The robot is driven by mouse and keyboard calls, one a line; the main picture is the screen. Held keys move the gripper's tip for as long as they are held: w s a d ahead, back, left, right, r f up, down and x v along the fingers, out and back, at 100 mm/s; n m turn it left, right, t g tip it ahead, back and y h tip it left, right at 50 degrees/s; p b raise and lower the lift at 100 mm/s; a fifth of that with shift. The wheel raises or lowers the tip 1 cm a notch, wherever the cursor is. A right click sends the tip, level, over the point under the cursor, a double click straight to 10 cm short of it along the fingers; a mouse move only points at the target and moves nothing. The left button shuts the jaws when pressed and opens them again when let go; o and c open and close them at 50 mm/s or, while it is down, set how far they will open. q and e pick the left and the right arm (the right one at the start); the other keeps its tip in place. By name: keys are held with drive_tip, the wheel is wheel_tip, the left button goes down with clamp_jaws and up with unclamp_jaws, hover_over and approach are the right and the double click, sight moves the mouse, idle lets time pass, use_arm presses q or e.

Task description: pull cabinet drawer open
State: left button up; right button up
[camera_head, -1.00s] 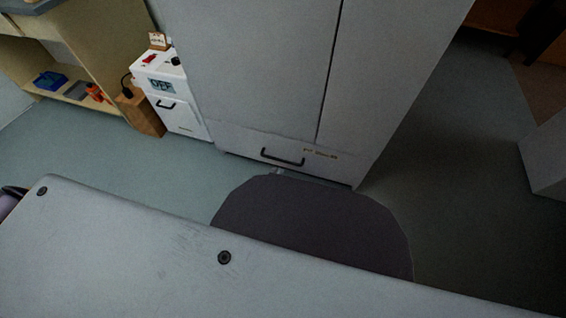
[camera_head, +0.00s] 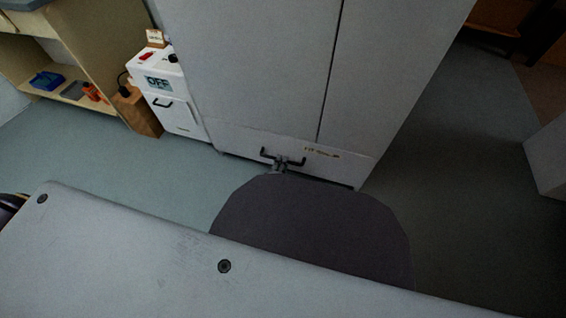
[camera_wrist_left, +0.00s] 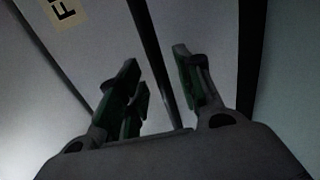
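The tall grey cabinet (camera_head: 260,60) has a low, wide drawer (camera_head: 340,168) at its base, and its front looks shut. The dark bar handle (camera_head: 298,162) sits on the drawer front, its middle covered by my left gripper (camera_head: 281,164). In the left wrist view, my left gripper (camera_wrist_left: 160,92) is open, with one finger on each side of a dark bar (camera_wrist_left: 150,45), which looks like the handle. Contact with the bar is not clear. My right gripper is in neither view.
A small white cabinet (camera_head: 180,115) with an OFF display and its own handle stands left of the tall cabinet. A wooden shelf (camera_head: 75,100) holding tools is farther left. A grey box (camera_head: 548,155) stands at the right. Open floor (camera_head: 440,200) lies between.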

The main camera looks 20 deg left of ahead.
use_arm(q)
drive_tip(key=shift+b+x, duration=0.75)
drive_tip(key=shift+x, duration=0.45)
clamp_jaws()
